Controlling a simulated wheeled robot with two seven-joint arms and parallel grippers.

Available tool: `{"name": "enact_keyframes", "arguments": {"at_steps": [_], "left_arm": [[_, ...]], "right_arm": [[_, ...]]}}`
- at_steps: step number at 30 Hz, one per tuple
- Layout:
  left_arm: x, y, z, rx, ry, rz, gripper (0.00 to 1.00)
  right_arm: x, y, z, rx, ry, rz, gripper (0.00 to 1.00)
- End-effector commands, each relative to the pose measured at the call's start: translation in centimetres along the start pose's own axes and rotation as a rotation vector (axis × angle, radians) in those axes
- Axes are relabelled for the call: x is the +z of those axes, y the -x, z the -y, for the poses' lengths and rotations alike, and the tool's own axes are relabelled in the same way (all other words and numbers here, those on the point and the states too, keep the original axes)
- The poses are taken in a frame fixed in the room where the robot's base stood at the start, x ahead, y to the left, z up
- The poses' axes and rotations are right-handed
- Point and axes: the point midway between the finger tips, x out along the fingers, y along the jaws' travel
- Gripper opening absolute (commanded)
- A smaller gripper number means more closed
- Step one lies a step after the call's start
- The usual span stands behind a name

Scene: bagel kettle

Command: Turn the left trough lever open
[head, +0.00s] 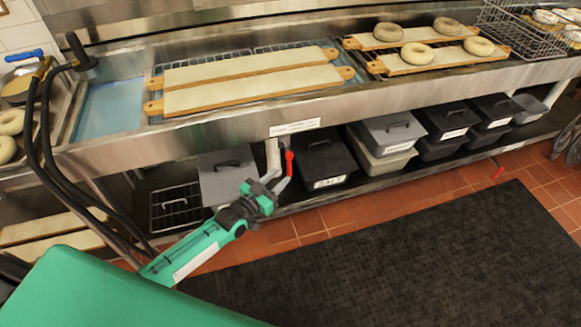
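The left trough lever (289,158) has a red grip and hangs at a pale pipe (272,155) under the front of the steel trough (200,138). The grip points up, and a grey bent piece runs below it. My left gripper (268,190) is just below and left of the red grip, close to the lower end of the pipe. Its fingers are small here and overlap the pipework, so I cannot tell their gap or whether they touch the lever. My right gripper is out of view.
Lidded bins (321,160) stand on the lower shelf right of the lever, and a grey bin (225,173) stands left. A dark mat (420,255) covers open floor.

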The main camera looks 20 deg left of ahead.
Motion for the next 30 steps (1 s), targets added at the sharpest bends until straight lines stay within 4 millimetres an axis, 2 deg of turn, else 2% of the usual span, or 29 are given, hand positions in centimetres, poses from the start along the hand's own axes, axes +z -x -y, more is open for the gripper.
{"name": "enact_keyframes", "arguments": {"at_steps": [1,6,12,24,29,30], "left_arm": [[-0.2,-1.1,0.0,0.0,0.0,-0.003,0.34],[-0.1,-3.7,0.0,0.0,0.0,-0.001,0.34],[0.0,-5.6,0.0,0.0,-0.001,0.0,0.34],[0.0,-6.1,0.0,0.0,-0.001,0.001,0.34],[0.0,-6.1,0.0,0.0,-0.001,0.001,0.02],[0.0,-6.1,0.0,0.0,-0.001,0.001,0.0]], "right_arm": [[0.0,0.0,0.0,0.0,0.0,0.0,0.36],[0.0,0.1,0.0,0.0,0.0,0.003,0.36],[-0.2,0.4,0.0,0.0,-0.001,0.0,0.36],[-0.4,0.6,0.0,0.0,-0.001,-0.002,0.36],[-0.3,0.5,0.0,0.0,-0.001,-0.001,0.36],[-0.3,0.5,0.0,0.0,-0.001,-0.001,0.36]]}}
